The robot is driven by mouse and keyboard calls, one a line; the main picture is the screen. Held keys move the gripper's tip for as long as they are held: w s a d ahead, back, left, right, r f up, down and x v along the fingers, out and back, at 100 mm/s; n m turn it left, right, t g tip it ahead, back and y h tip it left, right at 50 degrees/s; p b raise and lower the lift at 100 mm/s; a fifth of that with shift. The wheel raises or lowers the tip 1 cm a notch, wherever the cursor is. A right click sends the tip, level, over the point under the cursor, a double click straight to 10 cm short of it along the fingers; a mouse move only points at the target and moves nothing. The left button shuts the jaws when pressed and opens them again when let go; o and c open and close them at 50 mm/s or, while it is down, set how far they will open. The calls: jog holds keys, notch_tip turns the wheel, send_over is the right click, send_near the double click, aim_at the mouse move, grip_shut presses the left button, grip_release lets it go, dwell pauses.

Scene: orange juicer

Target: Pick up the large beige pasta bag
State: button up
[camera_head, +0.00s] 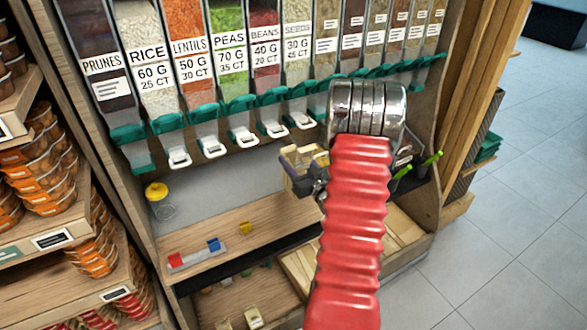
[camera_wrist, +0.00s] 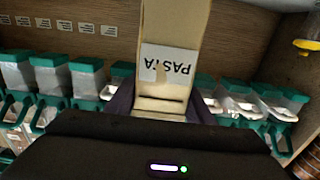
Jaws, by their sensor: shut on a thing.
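The beige pasta bag (camera_wrist: 178,32) is between my gripper's jaws (camera_wrist: 160,105) in the wrist view. Its white label reads PASTA and appears upside down there. In the head view the beige bag (camera_head: 298,160) is at the end of my red arm, held by my gripper (camera_head: 312,182) in front of the dispenser shelf. The gripper is shut on the bag, which is above the wooden counter. My arm and wrist hide part of the gripper.
Bulk dispensers with green spouts (camera_head: 205,130) line the wall above. A wooden counter (camera_head: 225,225) holds a yellow-topped jar (camera_head: 157,192) and small colored blocks (camera_head: 195,255). Stacked orange-rimmed bowls (camera_head: 45,165) fill the left shelves. Tiled floor (camera_head: 500,200) is open at right.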

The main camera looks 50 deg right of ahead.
jog(key=shift+r, duration=0.3)
dwell(0.5)
